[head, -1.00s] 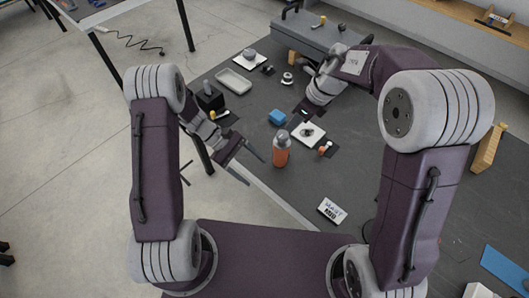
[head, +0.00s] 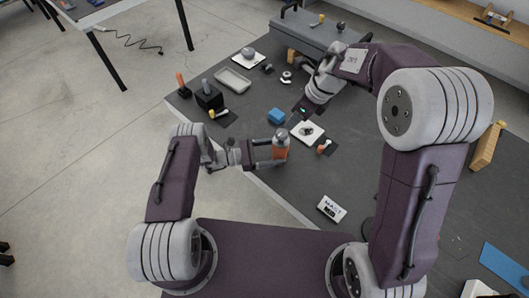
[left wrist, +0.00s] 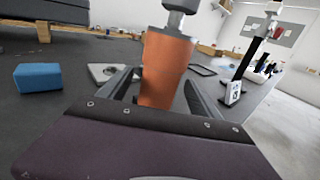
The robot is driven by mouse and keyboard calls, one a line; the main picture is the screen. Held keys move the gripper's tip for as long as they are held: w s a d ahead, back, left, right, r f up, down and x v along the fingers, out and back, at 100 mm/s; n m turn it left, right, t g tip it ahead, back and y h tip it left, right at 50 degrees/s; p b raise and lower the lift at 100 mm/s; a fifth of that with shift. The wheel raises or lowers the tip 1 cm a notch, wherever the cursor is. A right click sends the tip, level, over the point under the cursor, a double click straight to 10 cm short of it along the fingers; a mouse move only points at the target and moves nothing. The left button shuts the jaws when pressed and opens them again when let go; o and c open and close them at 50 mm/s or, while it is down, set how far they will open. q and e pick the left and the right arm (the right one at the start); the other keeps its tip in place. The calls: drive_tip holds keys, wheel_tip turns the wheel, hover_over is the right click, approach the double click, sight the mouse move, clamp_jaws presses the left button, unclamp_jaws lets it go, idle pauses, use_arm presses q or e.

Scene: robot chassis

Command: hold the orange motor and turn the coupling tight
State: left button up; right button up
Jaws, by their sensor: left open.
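The orange motor (head: 280,153) stands upright near the table's left edge, with a grey coupling (head: 281,134) on its top. My left gripper (head: 272,153) reaches it from the left at low height, its fingers open on either side of the orange body. In the left wrist view the motor (left wrist: 166,72) rises between the two fingers, with the grey coupling (left wrist: 180,6) cut off at the top; gaps show beside it. My right gripper (head: 301,117) is above the table, behind and right of the motor, near the blue block; its fingers are too small to read.
A blue block (head: 276,116) and a white plate (head: 298,136) with a round part lie behind the motor. A small orange-and-white part (head: 324,146) is to its right. A black holder (head: 208,97) and pale tray (head: 233,80) are farther left.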

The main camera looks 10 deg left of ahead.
sight(287, 150)
use_arm(q)
drive_tip(key=x, duration=0.4)
drive_tip(key=shift+w+d, duration=0.1)
drive_tip(key=shift+d, duration=0.25)
clamp_jaws()
idle(0.7)
